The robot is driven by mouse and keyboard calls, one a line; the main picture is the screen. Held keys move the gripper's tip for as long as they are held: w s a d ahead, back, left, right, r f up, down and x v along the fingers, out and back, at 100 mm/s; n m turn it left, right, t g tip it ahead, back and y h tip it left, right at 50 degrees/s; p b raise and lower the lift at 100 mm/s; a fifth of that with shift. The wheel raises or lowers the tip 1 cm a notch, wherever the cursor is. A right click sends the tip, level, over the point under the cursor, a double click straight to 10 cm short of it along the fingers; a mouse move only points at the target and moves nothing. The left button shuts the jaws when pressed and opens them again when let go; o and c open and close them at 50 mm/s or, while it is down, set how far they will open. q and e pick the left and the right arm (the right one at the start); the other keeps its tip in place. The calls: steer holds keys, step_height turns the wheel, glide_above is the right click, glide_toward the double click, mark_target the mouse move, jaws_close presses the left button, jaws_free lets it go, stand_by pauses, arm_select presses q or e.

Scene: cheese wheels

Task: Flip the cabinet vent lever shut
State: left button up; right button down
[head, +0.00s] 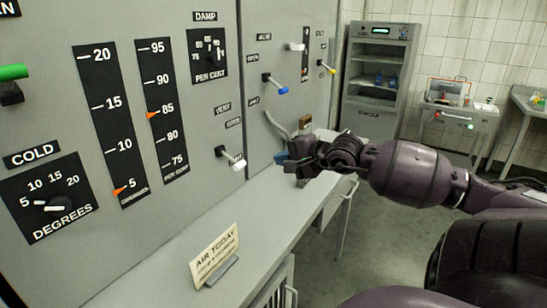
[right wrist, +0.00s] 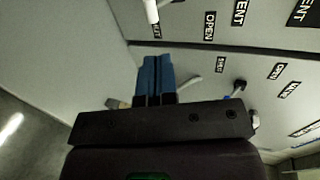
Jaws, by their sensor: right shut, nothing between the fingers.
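The vent lever (head: 236,161) is a short rod with a white tip on the grey cabinet front. It sits below the VENT label (head: 222,107) and the OPEN label (head: 233,123), and its tip angles down to the right. Its white end also shows at the top of the right wrist view (right wrist: 152,11). My right gripper (head: 281,158) is to the right of the lever and apart from it, in front of the cabinet. Its blue fingertips (right wrist: 157,72) are together with nothing between them. My left gripper is not in view.
A blue-tipped lever (head: 276,85) is higher on the neighbouring panel. A curved grey piece (head: 275,125) is close behind my right gripper. A ledge (head: 155,273) runs below, bearing an AIR TODAY sign (head: 214,256).

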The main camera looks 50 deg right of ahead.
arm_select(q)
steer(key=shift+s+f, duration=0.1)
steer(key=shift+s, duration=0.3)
arm_select(e)
steer(key=shift+v, duration=1.05)
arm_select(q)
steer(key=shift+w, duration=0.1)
